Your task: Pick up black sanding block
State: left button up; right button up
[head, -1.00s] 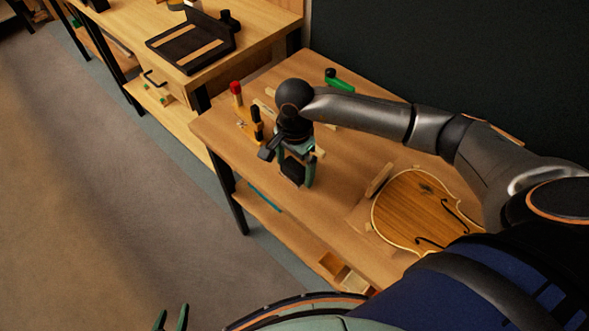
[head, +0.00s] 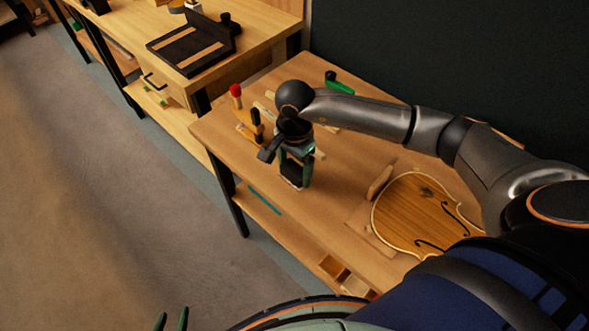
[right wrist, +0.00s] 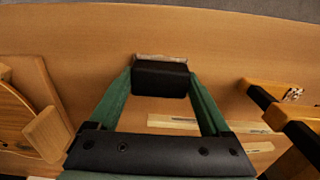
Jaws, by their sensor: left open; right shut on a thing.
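The black sanding block (right wrist: 160,79) is between the two green fingertips of my right gripper (right wrist: 160,85) in the right wrist view. Both fingers touch its sides, and a pale strip shows along its far edge. In the head view the right gripper (head: 296,175) points down over the bench near its front edge, shut on the block (head: 292,169). I cannot tell whether the block's underside is clear of the bench. My left gripper (head: 172,321) shows only as two green fingertips at the bottom edge, apart and empty, away from the bench.
The wooden bench (head: 335,205) holds a violin body (head: 420,210) at right, a red-tipped tool (head: 236,92) and a green-handled tool (head: 340,84) behind. Thin wood strips (right wrist: 180,124) lie near the gripper. Another bench (head: 265,35) stands further back. Open floor lies left.

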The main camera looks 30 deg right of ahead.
aim_at(294, 168)
notch_tip(294, 168, up, 3)
jog(key=shift+w+b, duration=0.1)
jog(key=shift+b, duration=0.3)
jog(key=s+a+r+b, duration=0.1)
jog(key=s+a+r, duration=0.8)
jog(key=s+a, duration=0.1)
jog(key=shift+r, duration=0.4)
